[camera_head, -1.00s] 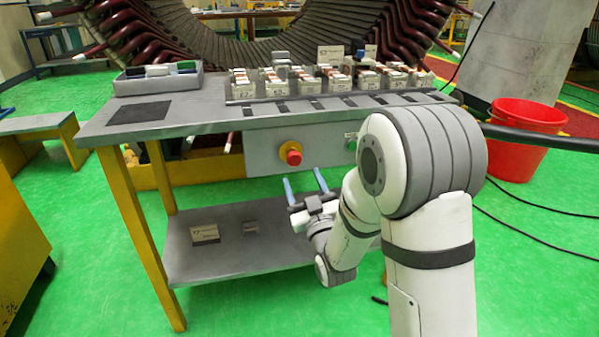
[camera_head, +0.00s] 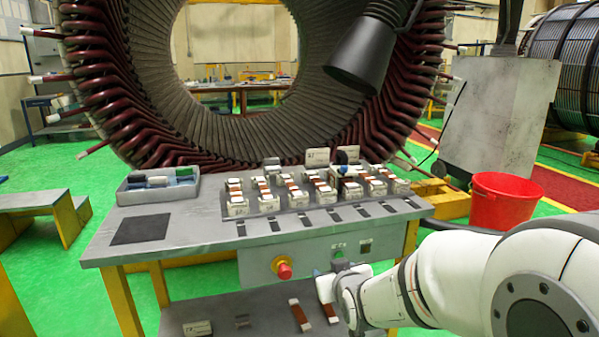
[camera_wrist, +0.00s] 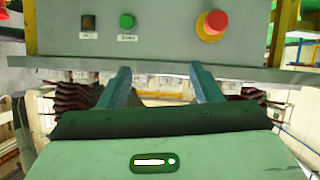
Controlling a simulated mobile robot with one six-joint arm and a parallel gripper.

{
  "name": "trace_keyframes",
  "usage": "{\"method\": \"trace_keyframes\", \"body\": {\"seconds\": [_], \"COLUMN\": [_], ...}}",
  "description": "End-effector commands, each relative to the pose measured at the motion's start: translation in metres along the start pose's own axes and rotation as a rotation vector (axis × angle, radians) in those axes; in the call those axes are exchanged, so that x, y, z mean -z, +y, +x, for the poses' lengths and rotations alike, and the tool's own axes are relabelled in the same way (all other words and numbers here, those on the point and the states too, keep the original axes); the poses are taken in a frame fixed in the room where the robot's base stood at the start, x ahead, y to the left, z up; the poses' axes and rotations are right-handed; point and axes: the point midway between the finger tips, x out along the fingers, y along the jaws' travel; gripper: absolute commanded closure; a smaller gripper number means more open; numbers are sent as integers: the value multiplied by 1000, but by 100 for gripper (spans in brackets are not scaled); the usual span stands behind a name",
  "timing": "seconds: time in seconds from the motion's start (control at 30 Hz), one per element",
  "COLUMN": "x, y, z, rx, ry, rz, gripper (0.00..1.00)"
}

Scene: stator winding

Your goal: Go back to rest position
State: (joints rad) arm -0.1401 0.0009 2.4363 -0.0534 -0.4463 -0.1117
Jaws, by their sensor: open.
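My gripper (camera_head: 322,283) is in front of the workbench, below the top and near the front control panel (camera_head: 305,257). In the wrist view its two blue fingers (camera_wrist: 163,78) are spread apart with nothing between them. They point toward the panel's lower edge. The grey workbench (camera_head: 185,225) carries several brown-and-white coil parts (camera_head: 291,195) in rows toward the back.
A red button (camera_head: 284,270) sticks out of the panel. Two brown-and-white bars (camera_head: 300,315) show below the bench top near my gripper. A tray (camera_head: 158,188) stands back left, a red bucket (camera_head: 503,205) at right. The large stator ring (camera_head: 130,95) rises behind.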

Motion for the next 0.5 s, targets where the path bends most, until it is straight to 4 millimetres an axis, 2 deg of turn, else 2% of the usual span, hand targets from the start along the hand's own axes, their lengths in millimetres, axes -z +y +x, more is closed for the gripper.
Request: {"method": "trace_keyframes", "body": {"seconds": [0.03, 0.17, 0.33, 0.5], "x": [21, 27, 34, 38], "y": [10, 26, 39, 43], "z": [-25, -75, -154, -232], "rx": [-8, -21, -35, -41], "ry": [-63, -260, -517, -745], "rz": [16, 66, 140, 211], "gripper": [42, 42, 42, 42]}}
